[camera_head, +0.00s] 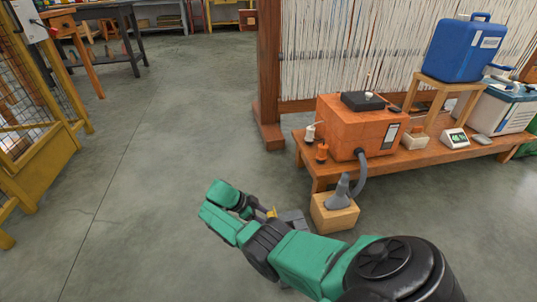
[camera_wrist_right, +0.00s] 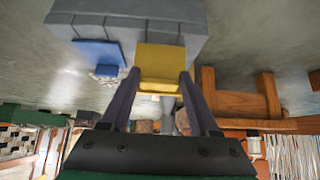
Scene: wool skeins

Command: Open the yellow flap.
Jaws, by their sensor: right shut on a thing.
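The yellow flap (camera_wrist_right: 161,62) sits on a grey block (camera_wrist_right: 125,20) in the right wrist view, beside a small blue panel (camera_wrist_right: 97,53). My right gripper (camera_wrist_right: 160,84) is shut on the flap, one dark finger at each side of it. In the head view my right arm comes in from the lower right and bends back low over the floor. A small bit of the flap (camera_head: 271,213) shows there by my right gripper, and the grey block (camera_head: 293,220) is mostly hidden behind my arm. I cannot tell how far the flap is swung. My left gripper is out of view.
A wooden bench (camera_head: 397,168) stands to the right with an orange box (camera_head: 345,128) and a blue jug (camera_head: 463,50). A grey hose nozzle rests on a wooden block (camera_head: 334,219) close to my arm. The floor to the left is clear up to a yellow cage (camera_head: 40,165).

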